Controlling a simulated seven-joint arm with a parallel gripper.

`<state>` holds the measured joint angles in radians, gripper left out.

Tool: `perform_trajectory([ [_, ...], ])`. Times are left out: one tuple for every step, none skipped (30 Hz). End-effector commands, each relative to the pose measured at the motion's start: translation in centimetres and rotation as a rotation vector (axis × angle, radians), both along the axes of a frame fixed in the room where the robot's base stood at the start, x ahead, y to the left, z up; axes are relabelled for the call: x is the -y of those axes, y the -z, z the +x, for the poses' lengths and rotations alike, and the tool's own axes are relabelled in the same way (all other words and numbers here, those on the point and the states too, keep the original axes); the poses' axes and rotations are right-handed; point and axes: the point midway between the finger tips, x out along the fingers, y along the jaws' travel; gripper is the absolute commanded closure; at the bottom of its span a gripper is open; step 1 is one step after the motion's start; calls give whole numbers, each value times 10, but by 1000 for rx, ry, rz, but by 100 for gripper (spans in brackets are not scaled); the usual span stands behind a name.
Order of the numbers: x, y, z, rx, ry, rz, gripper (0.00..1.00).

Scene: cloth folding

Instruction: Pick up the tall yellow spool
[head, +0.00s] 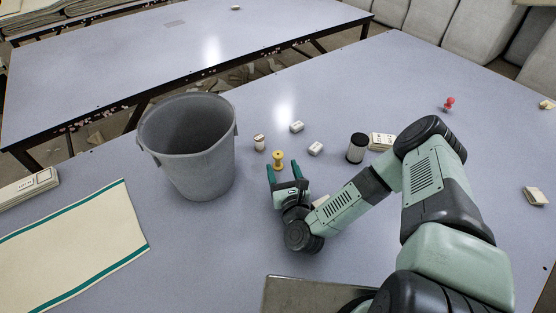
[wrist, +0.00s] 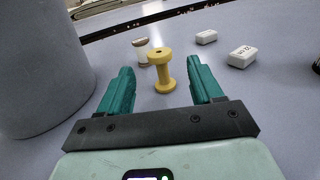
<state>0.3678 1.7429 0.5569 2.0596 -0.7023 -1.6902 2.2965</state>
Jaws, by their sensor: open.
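The tall yellow spool (head: 278,160) stands upright on the table (head: 330,110), just beyond my gripper's fingertips in the head view. In the wrist view the yellow spool (wrist: 162,70) is near the middle, its waist narrow between two wider ends. In the wrist view my gripper (wrist: 161,82) shows the spool lined up with the gap between the fingers, and the spool's base looks close to the level of the tips.
A large grey bucket (head: 190,150) stands left of the spool. A small tan-and-white item (wrist: 141,50) is just behind the spool, and white boxes (head: 297,126) lie behind right. A dark-topped cylinder (head: 356,148) stands farther right. A green-striped cloth (head: 75,245) lies front left.

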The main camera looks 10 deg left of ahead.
Motion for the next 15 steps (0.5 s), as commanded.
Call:
perform_trajectory([
  [-2,3,5,5,-2,-1,35],
  [-4,2,10,7,-2,-2,35],
  [-6,2,15,6,-1,-1,35],
  [-7,2,17,4,-1,-2,35],
  [-8,2,19,3,-2,-1,35],
  [-9,2,21,2,-2,-1,35],
  [-9,2,22,2,-2,-1,35],
  [-10,2,24,2,-2,-1,35],
  [-11,2,27,3,-1,-2,35],
  [-12,2,30,3,0,-3,35],
  [-13,1,33,4,-1,-3,35],
  [-16,1,39,5,-3,-2,35],
  [-18,1,44,6,-2,-3,35],
  [-19,1,48,5,-1,-2,35],
  [-22,1,54,5,-2,-1,35],
])
